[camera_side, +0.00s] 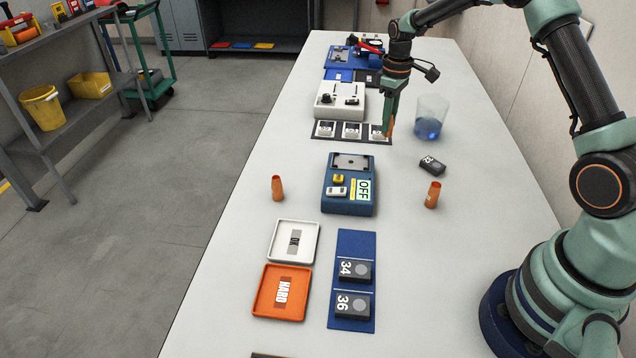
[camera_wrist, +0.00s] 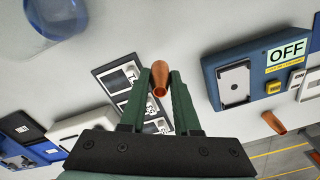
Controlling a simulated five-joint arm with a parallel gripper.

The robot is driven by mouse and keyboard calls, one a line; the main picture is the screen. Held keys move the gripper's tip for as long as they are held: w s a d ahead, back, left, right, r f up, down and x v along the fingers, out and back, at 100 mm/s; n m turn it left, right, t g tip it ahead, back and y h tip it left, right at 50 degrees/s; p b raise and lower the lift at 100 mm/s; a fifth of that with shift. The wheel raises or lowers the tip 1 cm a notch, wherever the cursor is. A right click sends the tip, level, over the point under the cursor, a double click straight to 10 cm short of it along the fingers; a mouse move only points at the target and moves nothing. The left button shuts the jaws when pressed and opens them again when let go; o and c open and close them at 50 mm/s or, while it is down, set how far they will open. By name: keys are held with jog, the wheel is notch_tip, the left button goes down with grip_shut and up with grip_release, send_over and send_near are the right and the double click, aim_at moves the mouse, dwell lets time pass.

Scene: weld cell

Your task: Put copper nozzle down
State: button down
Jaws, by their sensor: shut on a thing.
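My gripper (camera_side: 390,122) is shut on a copper nozzle (camera_side: 390,128), at the right end of a dark strip with white code squares (camera_side: 350,131). In the wrist view the nozzle (camera_wrist: 160,76) sits between the green fingertips (camera_wrist: 160,80), over or near the strip (camera_wrist: 120,83). I cannot tell whether it touches the table. The left one also shows in the wrist view (camera_wrist: 274,122).
A clear cup with blue contents (camera_side: 430,118) stands just right of my gripper, with a dark block (camera_side: 432,166) in front. A white device (camera_side: 340,100) is behind the strip. White (camera_side: 293,241) and orange trays (camera_side: 282,293) and a blue mat (camera_side: 356,240) lie nearer.

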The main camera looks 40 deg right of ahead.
jog(key=shift+f, duration=2.8)
jog(key=shift+f, duration=0.15)
jog(key=c, duration=0.6)
grip_release()
jog(key=shift+c, duration=0.2)
